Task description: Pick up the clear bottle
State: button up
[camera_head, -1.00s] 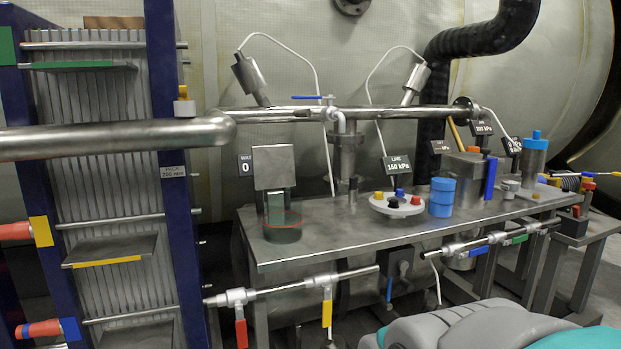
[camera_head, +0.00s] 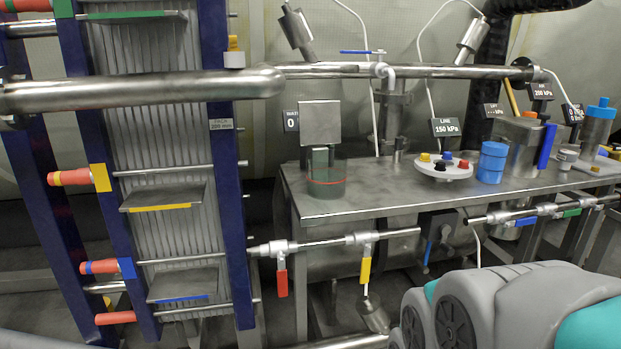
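A clear, green-tinted round vessel (camera_head: 327,188) with a red ring around it stands upright near the left end of the metal bench (camera_head: 400,190). It is the only see-through container I can make out; I cannot tell for sure that it is the clear bottle. It sits in front of a grey metal block with a "0" label. My gripper is not in view. Large grey and teal rounded parts, likely my own, fill the lower right.
A white disc with coloured knobs (camera_head: 443,167), a blue canister (camera_head: 491,163) and a metal canister with a blue cap (camera_head: 599,125) stand farther right. A blue-framed rack (camera_head: 224,180) is at left. Pipes with a red handle (camera_head: 282,283) and yellow handle (camera_head: 365,270) run below the bench.

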aim_at(495, 149)
jog(key=z, duration=1.05)
